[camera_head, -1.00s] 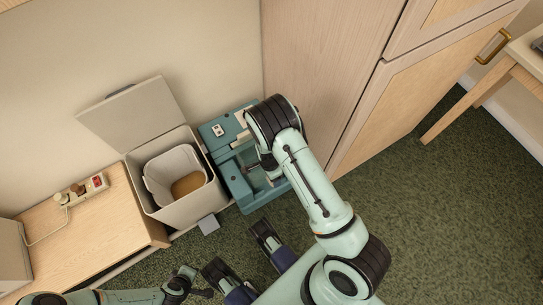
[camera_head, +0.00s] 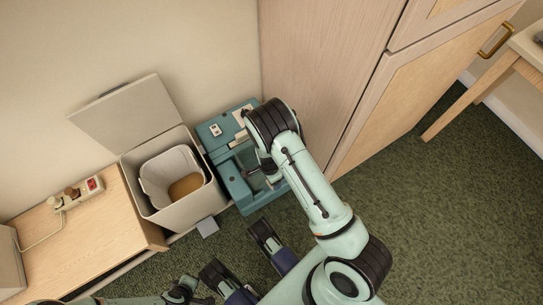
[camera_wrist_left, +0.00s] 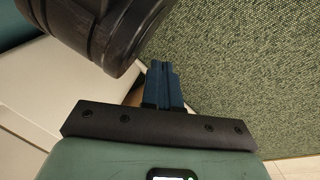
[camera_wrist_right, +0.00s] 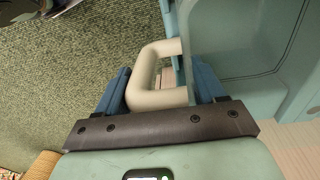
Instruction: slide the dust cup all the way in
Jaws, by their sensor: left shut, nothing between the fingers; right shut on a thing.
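The teal machine (camera_head: 232,190) stands on the floor between the bin and the cabinet. My right arm covers part of it. In the right wrist view a cream loop handle (camera_wrist_right: 146,78) sits against a translucent teal body (camera_wrist_right: 240,38), which looks like the dust cup. My right gripper (camera_wrist_right: 162,88) is shut on this handle, with one blue finger on each side. In the head view the hand is mostly hidden behind my arm, so how deep the cup sits cannot be told. My left gripper (camera_wrist_left: 162,82) is shut and empty, low in the head view (camera_head: 188,290).
A bin (camera_head: 181,215) with its lid up stands directly left of the machine. A low wooden surface (camera_head: 95,235) with a power strip (camera_head: 78,193) is farther left. A tall wooden cabinet (camera_head: 330,70) rises close on the right. Green carpet (camera_head: 440,220) is open at the right.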

